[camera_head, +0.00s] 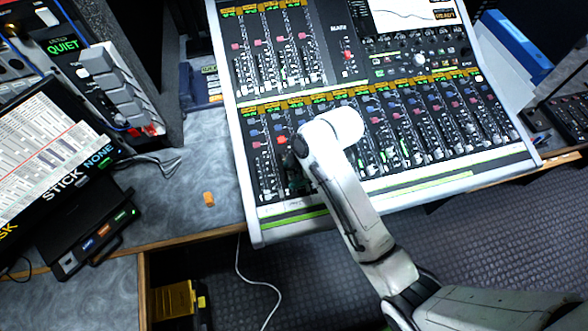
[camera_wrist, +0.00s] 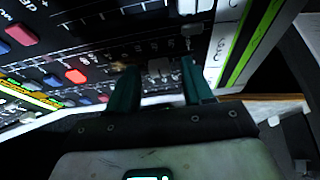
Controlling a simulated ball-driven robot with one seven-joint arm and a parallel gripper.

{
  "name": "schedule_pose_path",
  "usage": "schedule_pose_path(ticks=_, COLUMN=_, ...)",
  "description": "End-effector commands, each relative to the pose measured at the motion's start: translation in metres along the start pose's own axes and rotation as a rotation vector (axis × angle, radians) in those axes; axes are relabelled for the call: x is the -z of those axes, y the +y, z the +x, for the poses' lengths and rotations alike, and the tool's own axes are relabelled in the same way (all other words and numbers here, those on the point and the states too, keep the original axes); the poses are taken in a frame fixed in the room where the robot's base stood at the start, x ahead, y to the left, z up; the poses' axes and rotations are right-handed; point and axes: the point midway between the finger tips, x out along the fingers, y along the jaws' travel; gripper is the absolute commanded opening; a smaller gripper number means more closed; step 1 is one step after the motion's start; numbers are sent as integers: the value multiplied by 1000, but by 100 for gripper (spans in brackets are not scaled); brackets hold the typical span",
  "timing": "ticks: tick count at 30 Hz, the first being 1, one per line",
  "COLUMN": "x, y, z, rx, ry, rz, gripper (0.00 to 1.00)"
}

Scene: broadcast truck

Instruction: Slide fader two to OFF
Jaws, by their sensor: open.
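The mixing console (camera_head: 250,225) has a lower row of faders along its front. My gripper (camera_head: 296,178) is low over the left end of that row, and my arm hides part of the strips there. In the wrist view my gripper (camera_wrist: 159,76) is open, with two dark green fingers apart close to the console face. A pale fader cap (camera_wrist: 160,66) shows between the fingertips; I cannot tell if either finger touches it. I cannot read which cap is fader two, nor the OFF mark.
A screen (camera_head: 45,150) and a button panel (camera_head: 110,85) stand further left. A blue folder (camera_head: 515,45) is at the upper right. A white cable (camera_head: 258,285) hangs below the desk edge.

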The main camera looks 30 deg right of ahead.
Motion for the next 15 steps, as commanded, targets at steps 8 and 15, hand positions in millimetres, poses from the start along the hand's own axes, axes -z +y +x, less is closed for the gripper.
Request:
schedule_pose_path(ticks=8, x=0, y=0, z=2, rx=-1, ry=0, rz=0, gripper=51)
schedule_pose_path(ticks=15, x=0, y=0, z=2, rx=-1, ry=0, rz=1, gripper=31)
